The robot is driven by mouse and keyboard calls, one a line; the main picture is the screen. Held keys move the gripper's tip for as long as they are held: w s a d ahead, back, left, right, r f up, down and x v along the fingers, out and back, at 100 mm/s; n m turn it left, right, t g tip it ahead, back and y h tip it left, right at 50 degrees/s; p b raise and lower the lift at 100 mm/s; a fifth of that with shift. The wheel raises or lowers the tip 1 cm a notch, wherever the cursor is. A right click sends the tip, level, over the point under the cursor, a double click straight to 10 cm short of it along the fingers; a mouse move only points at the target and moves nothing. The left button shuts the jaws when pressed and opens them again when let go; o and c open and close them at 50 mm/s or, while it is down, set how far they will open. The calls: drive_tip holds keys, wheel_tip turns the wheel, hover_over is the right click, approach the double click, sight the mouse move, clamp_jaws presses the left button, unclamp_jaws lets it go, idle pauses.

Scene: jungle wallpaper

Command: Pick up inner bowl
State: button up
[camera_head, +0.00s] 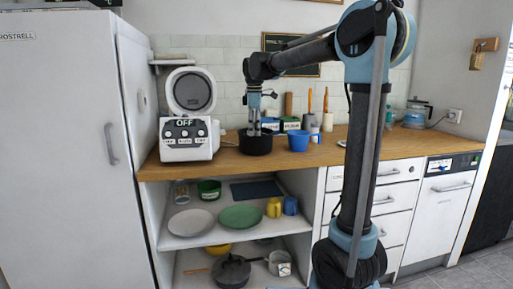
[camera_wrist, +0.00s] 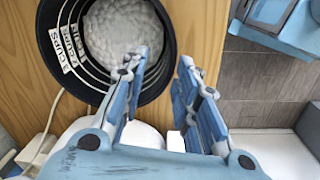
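The inner bowl (camera_head: 258,146) is a round black bowl on the wooden counter, right of the rice cooker. In the wrist view the inner bowl (camera_wrist: 48,42) has white cup markings on its inner wall and holds white, rice-like grains. The white rice cooker (camera_head: 187,140) has its lid up and its panel reads OFF. My gripper (camera_head: 254,132) points down at the bowl. In the wrist view my gripper (camera_wrist: 160,66) is open, with its left finger over the bowl's inside and its right finger beyond the rim. Contact with the rim cannot be told.
A blue cup (camera_head: 299,141) stands close to the right of the bowl. Small containers (camera_head: 290,124) and bottles stand behind it. A tall white fridge (camera_head: 65,150) is at the left. The counter (camera_head: 225,160) is bare along its front edge. Shelves below hold dishes and pans.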

sight(255, 146)
drive_tip(key=shift+f, duration=3.1)
clamp_jaws()
